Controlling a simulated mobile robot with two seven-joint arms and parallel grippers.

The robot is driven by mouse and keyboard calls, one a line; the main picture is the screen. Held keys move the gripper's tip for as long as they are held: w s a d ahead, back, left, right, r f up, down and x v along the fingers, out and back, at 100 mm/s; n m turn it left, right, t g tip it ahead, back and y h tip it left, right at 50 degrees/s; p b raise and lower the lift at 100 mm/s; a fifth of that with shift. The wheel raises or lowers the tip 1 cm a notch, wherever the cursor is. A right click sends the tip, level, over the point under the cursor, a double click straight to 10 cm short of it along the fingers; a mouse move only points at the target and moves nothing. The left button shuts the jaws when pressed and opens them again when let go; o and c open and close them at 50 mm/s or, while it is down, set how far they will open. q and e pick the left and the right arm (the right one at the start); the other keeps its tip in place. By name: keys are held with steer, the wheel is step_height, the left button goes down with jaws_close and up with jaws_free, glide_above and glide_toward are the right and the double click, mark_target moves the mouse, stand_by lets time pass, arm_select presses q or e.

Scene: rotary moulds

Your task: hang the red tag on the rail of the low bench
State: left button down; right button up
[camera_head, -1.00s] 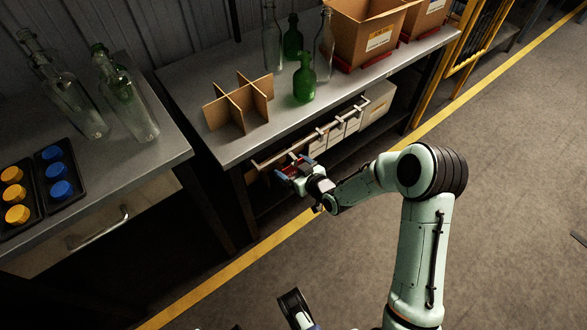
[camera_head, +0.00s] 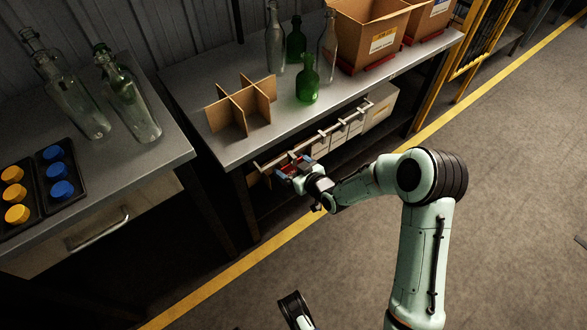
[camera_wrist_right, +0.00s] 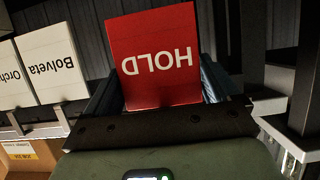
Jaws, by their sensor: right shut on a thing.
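My right gripper (camera_head: 294,168) is shut on the red tag (camera_head: 291,172), in front of the low bench (camera_head: 227,158) and close to the left end of its rail (camera_head: 322,135). In the right wrist view the red tag (camera_wrist_right: 152,58) stands between the fingers, with white lettering "HOLD" upside down. The fingers hide its lower edge. In the head view the gripper hides most of the tag, and I cannot tell whether it touches the rail. My left gripper is not in view.
White tags (camera_head: 340,132) hang along the rail to the right; they also show in the wrist view (camera_wrist_right: 51,63). A cardboard divider (camera_head: 241,104), bottles (camera_head: 307,80) and boxes (camera_head: 368,38) stand on the bench top.

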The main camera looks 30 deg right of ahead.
steer(key=shift+w+a+b, duration=0.1)
steer(key=shift+w+b, duration=0.3)
steer(key=shift+w, duration=0.6)
steer(key=shift+f+b, duration=0.45)
steer(key=shift+f, duration=0.15)
stand_by(0.3)
steer(key=o, duration=0.8)
steer(key=shift+s+d+p, duration=0.2)
steer(key=shift+s+p, duration=0.25)
steer(key=shift+s, duration=1.7)
steer(key=shift+s+d+p, duration=0.15)
steer(key=shift+s+p, duration=0.3)
steer(key=shift+s, duration=1.7)
steer(key=shift+s+d+p, duration=0.2)
steer(key=shift+s+p, duration=0.25)
steer(key=shift+s, duration=1.7)
